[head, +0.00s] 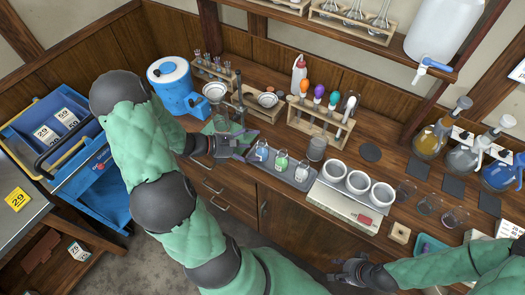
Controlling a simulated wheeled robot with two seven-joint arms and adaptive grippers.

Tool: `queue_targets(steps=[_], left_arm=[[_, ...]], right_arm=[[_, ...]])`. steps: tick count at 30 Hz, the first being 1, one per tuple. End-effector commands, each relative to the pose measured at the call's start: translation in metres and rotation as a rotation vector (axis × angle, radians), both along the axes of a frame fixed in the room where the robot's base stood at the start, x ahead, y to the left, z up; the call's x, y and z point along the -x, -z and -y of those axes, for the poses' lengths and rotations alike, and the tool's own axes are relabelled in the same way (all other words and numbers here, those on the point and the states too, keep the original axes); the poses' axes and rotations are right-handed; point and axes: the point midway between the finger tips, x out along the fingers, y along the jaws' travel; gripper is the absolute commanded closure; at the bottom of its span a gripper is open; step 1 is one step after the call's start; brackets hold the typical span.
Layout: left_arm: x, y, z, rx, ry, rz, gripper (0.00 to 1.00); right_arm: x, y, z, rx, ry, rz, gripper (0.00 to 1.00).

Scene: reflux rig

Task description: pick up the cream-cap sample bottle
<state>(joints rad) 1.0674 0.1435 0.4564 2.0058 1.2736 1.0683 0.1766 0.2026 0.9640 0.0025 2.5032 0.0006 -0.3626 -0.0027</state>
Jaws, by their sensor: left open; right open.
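Three small sample bottles stand in a row on a dark grey tray (273,172) at the bench's front edge: a bluish one (262,151), a green one (282,161) and a whitish one (302,171). The whitish one at the right end looks nearest to cream, but the cap colours are too small to tell surely. My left gripper (236,144) is open and empty, just left of the tray and apart from the bottles. My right gripper (340,272) is open and empty, low in front of the bench, away from the bottles.
A white unit with three round wells (357,182) stands right of the tray. Behind are a grey cup (317,148) and a wooden rack with coloured-top droppers (321,126). A metal stand (239,100) rises behind my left gripper. Flasks (464,158) stand at right.

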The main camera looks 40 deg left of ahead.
Motion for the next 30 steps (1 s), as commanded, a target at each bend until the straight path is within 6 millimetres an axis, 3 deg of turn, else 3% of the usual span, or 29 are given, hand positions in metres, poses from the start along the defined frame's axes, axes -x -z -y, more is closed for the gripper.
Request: queue_targets(steps=[9, 19, 26, 30], left_arm=[[-0.028, 0.017, 0.027, 0.002, 0.004, 0.0, 0.12], [-0.032, 0.018, 0.03, 0.0, 0.001, 0.0, 0.12], [-0.032, 0.018, 0.03, 0.0, 0.001, 0.0, 0.76], [-0.032, 0.018, 0.03, 0.001, 0.001, 0.0, 0.77]], right_arm=[[0.0, 0.012, 0.0, 0.0, 0.0, 0.0, 0.55], [0.0, 0.013, 0.0, 0.0, 0.0, 0.0, 0.55], [0.0, 0.013, 0.0, 0.0, 0.0, 0.0, 0.55], [0.0, 0.013, 0.0, 0.0, 0.0, 0.0, 0.55]])
